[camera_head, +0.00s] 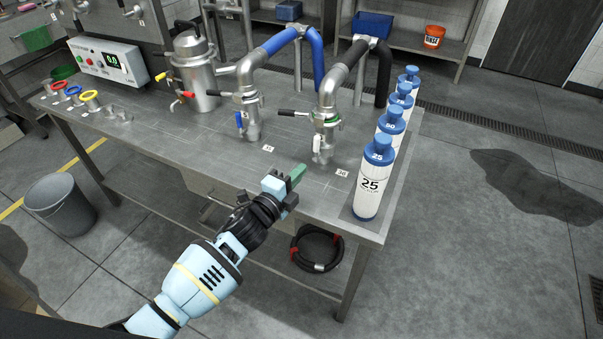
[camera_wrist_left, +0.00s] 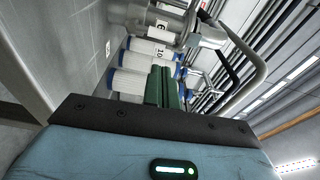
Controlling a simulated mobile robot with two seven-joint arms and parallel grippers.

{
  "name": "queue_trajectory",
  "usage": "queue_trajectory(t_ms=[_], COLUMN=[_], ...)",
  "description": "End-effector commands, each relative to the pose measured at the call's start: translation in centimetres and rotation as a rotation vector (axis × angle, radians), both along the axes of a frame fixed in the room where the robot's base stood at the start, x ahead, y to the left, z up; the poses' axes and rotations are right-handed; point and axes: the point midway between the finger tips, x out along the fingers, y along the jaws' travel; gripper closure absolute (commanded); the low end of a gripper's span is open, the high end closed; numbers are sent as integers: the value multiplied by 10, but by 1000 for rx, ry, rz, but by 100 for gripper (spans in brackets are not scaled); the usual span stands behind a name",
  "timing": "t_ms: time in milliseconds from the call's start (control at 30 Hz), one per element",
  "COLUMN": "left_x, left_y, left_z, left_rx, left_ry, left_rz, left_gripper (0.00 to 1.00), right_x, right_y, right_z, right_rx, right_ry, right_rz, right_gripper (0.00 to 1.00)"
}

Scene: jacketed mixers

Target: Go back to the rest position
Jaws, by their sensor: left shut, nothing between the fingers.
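My left gripper (camera_head: 296,174) reaches in from the lower left in the head view, over the front part of the steel table (camera_head: 230,170). Its green fingers are closed together with nothing between them. They are apart from the pipes and bottles. In the left wrist view the shut green fingers (camera_wrist_left: 161,86) show in front of the white bottles with blue bands. My right gripper does not show in either view.
White and blue bottles (camera_head: 372,190) stand in a row along the table's right edge. Pipes with blue (camera_head: 281,41) and black hoses and valves stand behind my gripper. A steel vessel (camera_head: 195,75) and control box (camera_head: 108,60) are farther left. A bin (camera_head: 60,205) stands on the floor.

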Motion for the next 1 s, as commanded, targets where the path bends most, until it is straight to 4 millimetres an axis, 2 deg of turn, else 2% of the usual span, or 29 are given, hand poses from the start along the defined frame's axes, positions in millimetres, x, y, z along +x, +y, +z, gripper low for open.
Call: queue_trajectory(t_ms=[300,367,467,567,767,1000], left_x=[-2,-7,-26,-58,-137,-244], left_y=[1,2,8,18,47,85], left_z=[-3,-9,-29,-60,-120,-173], left_rx=[-6,-26,-103,-228,-507,-821], left_ry=[8,30,110,238,514,805], left_rz=[2,7,31,77,214,430], left_gripper=[100,100,100,100,100,100], right_x=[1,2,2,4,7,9], right_y=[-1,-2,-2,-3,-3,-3], right_z=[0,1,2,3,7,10], right_rx=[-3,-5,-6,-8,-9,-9], right_ry=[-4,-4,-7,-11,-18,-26], right_rz=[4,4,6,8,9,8], right_gripper=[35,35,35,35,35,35])
